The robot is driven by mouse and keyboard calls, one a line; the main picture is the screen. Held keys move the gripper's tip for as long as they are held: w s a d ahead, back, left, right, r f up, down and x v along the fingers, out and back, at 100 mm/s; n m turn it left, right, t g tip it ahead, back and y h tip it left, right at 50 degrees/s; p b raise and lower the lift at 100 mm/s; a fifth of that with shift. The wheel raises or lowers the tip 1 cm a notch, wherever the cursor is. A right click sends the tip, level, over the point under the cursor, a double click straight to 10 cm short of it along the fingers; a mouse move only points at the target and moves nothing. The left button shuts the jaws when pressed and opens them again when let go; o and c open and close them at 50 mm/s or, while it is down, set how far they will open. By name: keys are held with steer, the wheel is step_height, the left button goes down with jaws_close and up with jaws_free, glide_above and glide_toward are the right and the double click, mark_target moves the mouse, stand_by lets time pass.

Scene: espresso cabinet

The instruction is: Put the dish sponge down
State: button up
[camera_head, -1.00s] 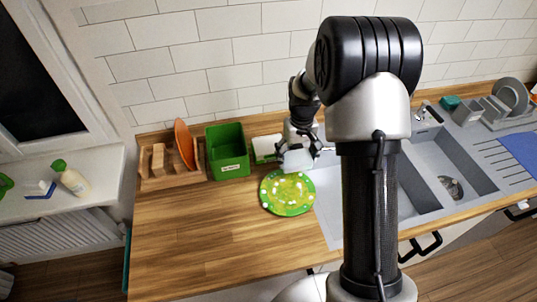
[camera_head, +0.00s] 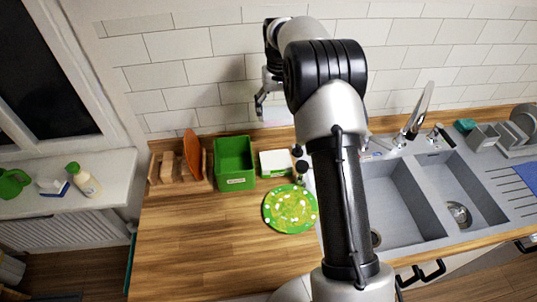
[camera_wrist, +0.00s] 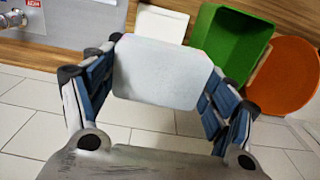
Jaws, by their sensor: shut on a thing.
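The dish sponge shows in the wrist view as a pale grey-white slab (camera_wrist: 160,70) with rounded corners. My gripper (camera_wrist: 158,82) is shut on it, with a finger pressed on each side. In the head view my gripper (camera_head: 264,95) is raised in front of the tiled wall, above the back of the worktop. The pale sponge (camera_head: 277,116) shows below it, partly hidden by my arm. It is held clear of the worktop (camera_head: 190,240).
On the worktop are a green bin (camera_head: 234,165), a white box (camera_head: 275,163), a green patterned plate (camera_head: 290,209) and a wooden rack with an orange board (camera_head: 193,155). A double sink (camera_head: 395,205) with a tap (camera_head: 418,110) lies right. The front left worktop is clear.

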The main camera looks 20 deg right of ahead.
mark_target(276, 159)
step_height(276, 159, down, 20)
steer(key=shift+r+b, duration=0.15)
steer(key=shift+b, duration=0.75)
steer(key=shift+f, duration=0.25)
steer(key=o, duration=1.1)
steer(key=shift+r, duration=0.1)
